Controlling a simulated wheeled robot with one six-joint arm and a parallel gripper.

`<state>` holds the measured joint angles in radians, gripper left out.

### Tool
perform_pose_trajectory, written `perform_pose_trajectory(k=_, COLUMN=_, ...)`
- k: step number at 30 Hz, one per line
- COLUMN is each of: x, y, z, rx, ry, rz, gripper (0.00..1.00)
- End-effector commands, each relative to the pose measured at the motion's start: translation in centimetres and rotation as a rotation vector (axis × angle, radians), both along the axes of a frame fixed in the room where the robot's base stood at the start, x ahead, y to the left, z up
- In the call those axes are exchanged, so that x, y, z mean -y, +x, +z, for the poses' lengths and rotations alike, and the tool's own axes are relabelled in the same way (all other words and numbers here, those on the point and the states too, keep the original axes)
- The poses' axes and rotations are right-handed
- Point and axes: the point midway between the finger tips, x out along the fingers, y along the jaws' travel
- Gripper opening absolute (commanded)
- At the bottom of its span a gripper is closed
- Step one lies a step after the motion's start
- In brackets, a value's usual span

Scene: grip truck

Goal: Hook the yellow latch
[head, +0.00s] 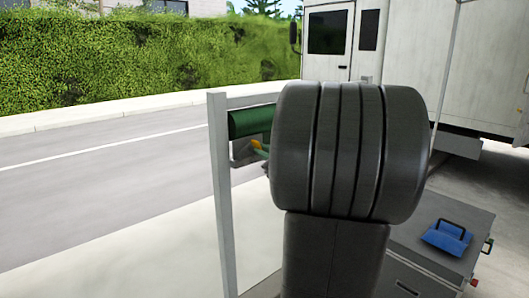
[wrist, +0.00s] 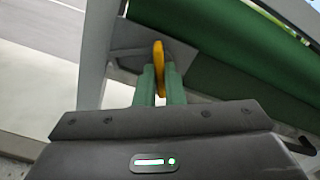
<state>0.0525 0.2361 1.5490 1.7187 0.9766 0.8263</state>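The yellow latch (wrist: 159,58) is a slim piece at a grey metal plate (wrist: 128,58) beside a grey upright post. My gripper (wrist: 160,82) has two green fingers close together, with the lower end of the latch between them; it looks shut on the latch. In the head view the yellow latch (head: 256,144) shows just left of my dark arm, below a green roll (head: 250,122), with part of a green finger (head: 262,154) beside it. My arm hides the rest of the gripper and the right part of the roll.
A light grey frame post (head: 221,190) stands left of my arm. A white truck (head: 440,60) is parked behind at the right. A grey box (head: 440,270) with a blue object (head: 447,238) on it stands at lower right. The road at left is clear.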

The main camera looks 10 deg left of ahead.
Motion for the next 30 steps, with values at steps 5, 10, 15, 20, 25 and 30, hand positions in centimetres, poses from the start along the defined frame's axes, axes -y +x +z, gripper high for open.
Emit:
perform_pose_trajectory(k=5, x=0.01, y=-0.02, z=-0.07, rx=0.004, ry=-0.003, rz=0.000, gripper=0.00)
perform_pose_trajectory(k=10, x=0.01, y=-0.03, z=-0.29, rx=0.035, ry=-0.027, rz=0.000, gripper=0.00)
perform_pose_trajectory(k=15, x=0.00, y=-0.03, z=-0.56, rx=0.108, ry=-0.083, rz=0.000, gripper=0.00)
perform_pose_trajectory(k=20, x=0.01, y=-0.04, z=-0.78, rx=0.209, ry=-0.162, rz=0.000, gripper=0.00)
perform_pose_trajectory(k=25, x=-0.01, y=-0.04, z=-0.81, rx=0.338, ry=-0.260, rz=-0.001, gripper=0.00)
perform_pose_trajectory(k=30, x=-0.04, y=-0.07, z=-0.82, rx=0.465, ry=-0.360, rz=0.001, gripper=0.00)
